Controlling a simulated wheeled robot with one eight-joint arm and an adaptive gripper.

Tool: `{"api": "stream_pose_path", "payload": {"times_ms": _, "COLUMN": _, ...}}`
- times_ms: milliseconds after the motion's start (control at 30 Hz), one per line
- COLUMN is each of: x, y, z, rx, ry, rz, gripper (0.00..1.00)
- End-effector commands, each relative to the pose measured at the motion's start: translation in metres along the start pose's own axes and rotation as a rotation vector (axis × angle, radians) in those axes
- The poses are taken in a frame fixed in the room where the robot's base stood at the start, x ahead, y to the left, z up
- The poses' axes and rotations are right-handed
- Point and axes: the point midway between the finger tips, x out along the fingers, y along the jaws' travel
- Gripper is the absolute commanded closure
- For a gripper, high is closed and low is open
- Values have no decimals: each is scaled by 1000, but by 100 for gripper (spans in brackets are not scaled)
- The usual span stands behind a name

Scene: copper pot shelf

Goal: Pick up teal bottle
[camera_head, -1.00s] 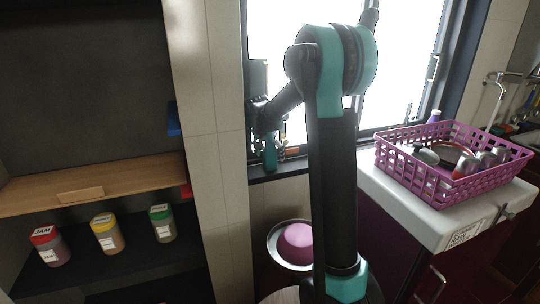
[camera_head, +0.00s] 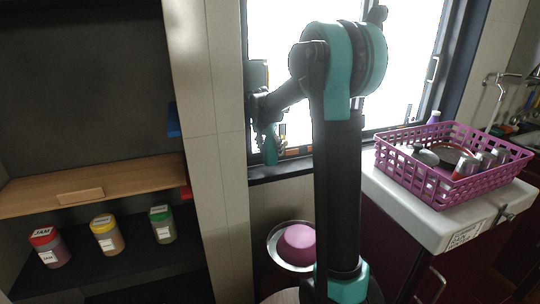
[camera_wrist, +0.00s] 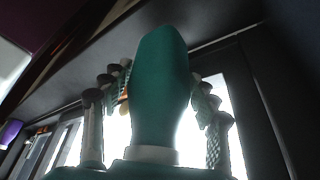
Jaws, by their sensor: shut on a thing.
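The teal bottle (camera_head: 270,150) is at the left end of the window ledge in the head view. In the wrist view the teal bottle (camera_wrist: 158,85) fills the middle, between the two fingers. My gripper (camera_head: 268,128) is at the bottle's upper part, and its fingers (camera_wrist: 158,110) are shut on it from both sides. In the head view the bottle's base appears slightly above the ledge, though the small size makes the gap hard to judge.
The dark window ledge (camera_head: 290,169) runs beneath the bright window. A purple basket (camera_head: 480,190) of kitchen things stands on the white counter (camera_head: 405,208) at right. A purple bottle (camera_head: 434,117) stands behind it. A wooden shelf (camera_head: 120,180) and several jars are at left.

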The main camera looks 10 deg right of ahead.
Motion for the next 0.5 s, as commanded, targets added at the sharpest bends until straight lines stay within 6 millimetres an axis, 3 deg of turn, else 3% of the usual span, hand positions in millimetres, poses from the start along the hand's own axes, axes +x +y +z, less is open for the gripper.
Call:
{"api": "stream_pose_path", "payload": {"times_ms": 167, "x": -36, "y": 0, "z": -14, "rx": 0, "ry": 0, "rz": 0, "gripper": 71}}
{"api": "stream_pose_path", "payload": {"times_ms": 500, "x": -55, "y": 51, "z": 32, "rx": 0, "ry": 0, "rz": 0, "gripper": 71}}
